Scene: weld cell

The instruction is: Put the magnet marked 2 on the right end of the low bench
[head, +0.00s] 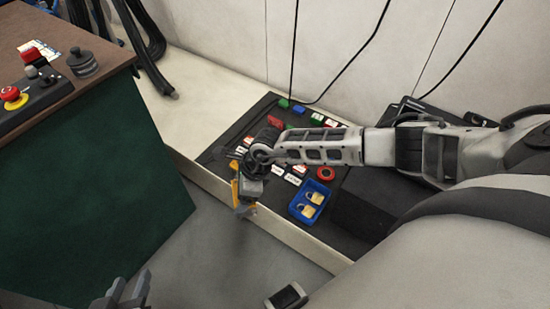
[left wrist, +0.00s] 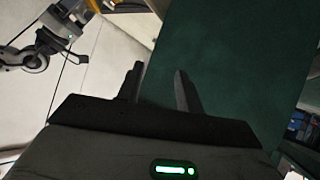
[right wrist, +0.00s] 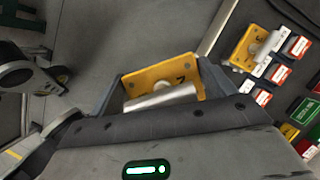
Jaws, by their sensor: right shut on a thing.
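My right gripper (right wrist: 163,88) is shut on a yellow magnet (right wrist: 160,72) with a silver cylinder across it. The dark mark on its plate looks like a 2, seen turned. In the head view the right gripper (head: 246,204) hangs over the front edge of the low cream bench (head: 185,128). Yellow shows beside it, partly hidden. A second yellow magnet (right wrist: 248,47) lies near the bench edge in the right wrist view; its mark is unclear. My left gripper (left wrist: 158,88) is open and empty; it shows at the lower left of the head view (head: 125,294).
A dark mat (head: 222,152) on the bench carries several red, green and white labelled pieces. A blue tray (head: 300,211) with yellow padlock-like pieces and a black box (head: 358,207) stand to the right. A green-sided desk (head: 90,200) stands at left. Cables hang by the wall.

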